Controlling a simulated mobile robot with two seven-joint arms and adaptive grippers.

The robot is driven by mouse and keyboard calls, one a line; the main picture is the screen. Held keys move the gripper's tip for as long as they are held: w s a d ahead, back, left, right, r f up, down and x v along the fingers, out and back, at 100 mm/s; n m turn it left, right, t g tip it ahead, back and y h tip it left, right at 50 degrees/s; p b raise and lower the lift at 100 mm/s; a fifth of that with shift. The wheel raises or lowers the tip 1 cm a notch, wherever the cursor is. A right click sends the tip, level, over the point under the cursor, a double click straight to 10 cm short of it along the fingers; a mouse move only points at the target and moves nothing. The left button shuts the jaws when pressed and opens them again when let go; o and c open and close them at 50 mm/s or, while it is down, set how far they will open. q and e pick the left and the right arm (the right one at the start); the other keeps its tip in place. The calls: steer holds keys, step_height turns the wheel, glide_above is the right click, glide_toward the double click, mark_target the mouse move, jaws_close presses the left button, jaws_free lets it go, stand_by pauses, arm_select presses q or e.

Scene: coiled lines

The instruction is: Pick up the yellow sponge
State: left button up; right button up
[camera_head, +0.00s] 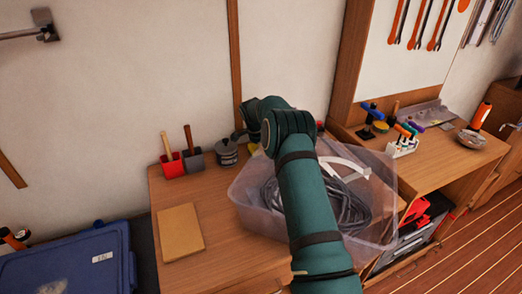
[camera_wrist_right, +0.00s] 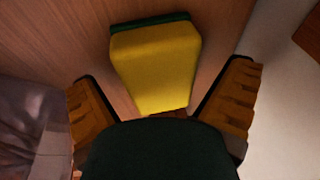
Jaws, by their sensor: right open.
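The yellow sponge (camera_wrist_right: 155,65) with a dark green layer fills the upper middle of the right wrist view. It lies between the spread fingers of my right gripper (camera_wrist_right: 165,105), with gaps visible on both sides. The gripper is open and holds nothing. In the head view, only a small yellow patch, likely the sponge (camera_head: 253,147), shows behind the clear bin, beside my teal right arm. The right fingers are hidden there by the arm. My left gripper does not show.
A clear plastic bin (camera_head: 240,199) with coiled grey lines stands close under my right arm. A grey canister (camera_head: 227,153), red cup (camera_head: 172,166) and grey cup (camera_head: 194,161) stand along the wall. A tan board (camera_head: 180,233) lies on the bench (camera_head: 220,245).

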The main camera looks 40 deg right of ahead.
steer(key=shift+f, duration=0.2)
stand_by(0.6)
steer(key=c, duration=1.1)
steer(key=shift+o, duration=0.2)
